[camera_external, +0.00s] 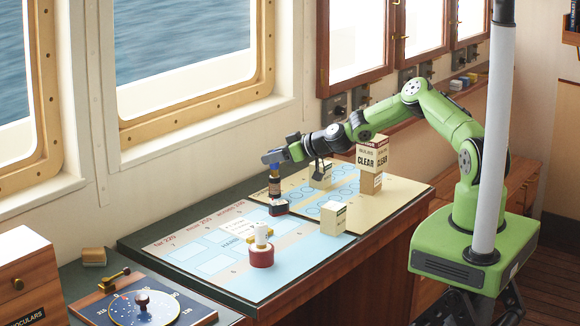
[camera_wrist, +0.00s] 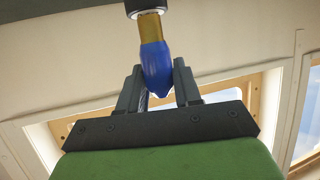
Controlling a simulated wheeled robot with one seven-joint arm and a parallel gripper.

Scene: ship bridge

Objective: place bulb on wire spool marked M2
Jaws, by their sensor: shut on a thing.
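In the wrist view, my gripper (camera_wrist: 156,85) is shut on a blue bulb (camera_wrist: 155,62) with a brass base (camera_wrist: 151,27). A dark round thing with a pale rim (camera_wrist: 147,7) lies at the end of the base; I cannot tell whether they touch. A red spool-like piece with a white top (camera_external: 262,254) stands nearer the front. No M2 mark is readable.
A small dark and red piece (camera_external: 279,207) stands close below my gripper. A yellowish piece (camera_external: 234,258) lies beside the red piece. The pale blue sheet (camera_external: 285,285) has free room in front.

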